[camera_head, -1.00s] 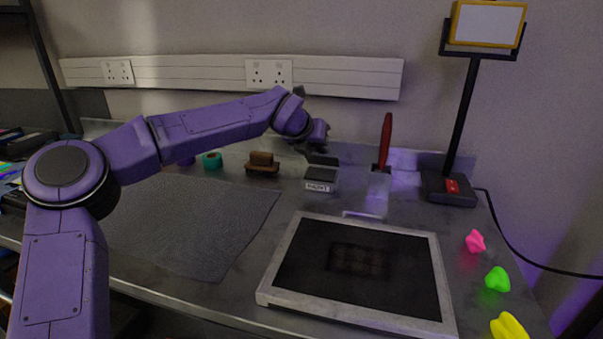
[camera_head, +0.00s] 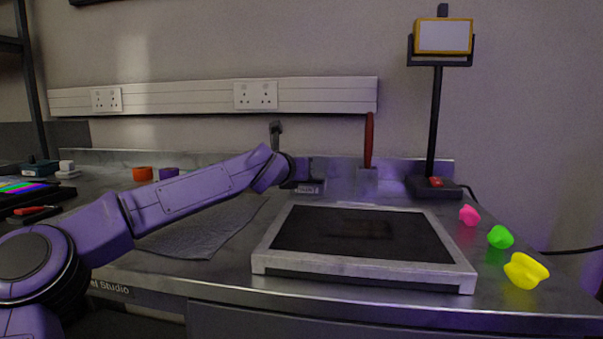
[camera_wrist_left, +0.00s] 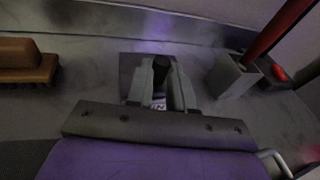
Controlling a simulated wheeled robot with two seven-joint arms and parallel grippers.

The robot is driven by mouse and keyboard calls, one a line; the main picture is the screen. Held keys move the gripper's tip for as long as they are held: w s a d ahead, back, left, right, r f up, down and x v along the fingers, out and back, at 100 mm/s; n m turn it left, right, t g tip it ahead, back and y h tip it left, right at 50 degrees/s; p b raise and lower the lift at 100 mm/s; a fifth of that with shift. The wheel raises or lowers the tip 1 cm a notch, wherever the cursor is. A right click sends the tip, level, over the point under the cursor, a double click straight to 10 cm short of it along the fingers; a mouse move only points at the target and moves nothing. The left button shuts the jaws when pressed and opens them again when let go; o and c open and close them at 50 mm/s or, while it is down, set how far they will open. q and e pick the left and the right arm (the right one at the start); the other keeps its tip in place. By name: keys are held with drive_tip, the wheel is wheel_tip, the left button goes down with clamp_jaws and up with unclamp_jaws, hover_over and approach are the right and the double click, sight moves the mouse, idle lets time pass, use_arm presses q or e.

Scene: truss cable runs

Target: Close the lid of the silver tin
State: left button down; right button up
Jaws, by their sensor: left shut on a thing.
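The silver tin (camera_head: 308,188) stands at the back of the bench, small and partly hidden by my left arm in the head view. Its front carries a pale label, a bit of which shows between the fingers in the wrist view. My left gripper (camera_wrist_left: 162,88) is over the tin, its two grey fingers shut on a dark part of the lid (camera_wrist_left: 130,68). The lid shows as a dark flat plate around the fingers. The lid's exact angle is hard to tell. My right gripper is in neither view.
A holder (camera_head: 367,182) with a red-handled tool stands just right of the tin. A brown brush (camera_wrist_left: 25,62) lies to its left in the wrist view. A dark framed panel (camera_head: 362,236) fills the bench front; a lamp stand (camera_head: 433,185) is at the right.

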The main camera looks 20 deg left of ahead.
use_arm(q)
drive_tip(key=shift+d+f, duration=0.1)
drive_tip(key=shift+f, duration=0.55)
drive_tip(key=c, duration=1)
unclamp_jaws()
drive_tip(key=shift+d, duration=0.1)
drive_tip(key=shift+r, duration=0.1)
drive_tip(key=shift+s+a, duration=0.1)
drive_tip(key=shift+a, duration=0.1)
drive_tip(key=v, duration=1)
drive_tip(key=shift+s+r+b, duration=0.25)
drive_tip(key=shift+b, duration=0.05)
drive_tip(key=shift+r, duration=0.1)
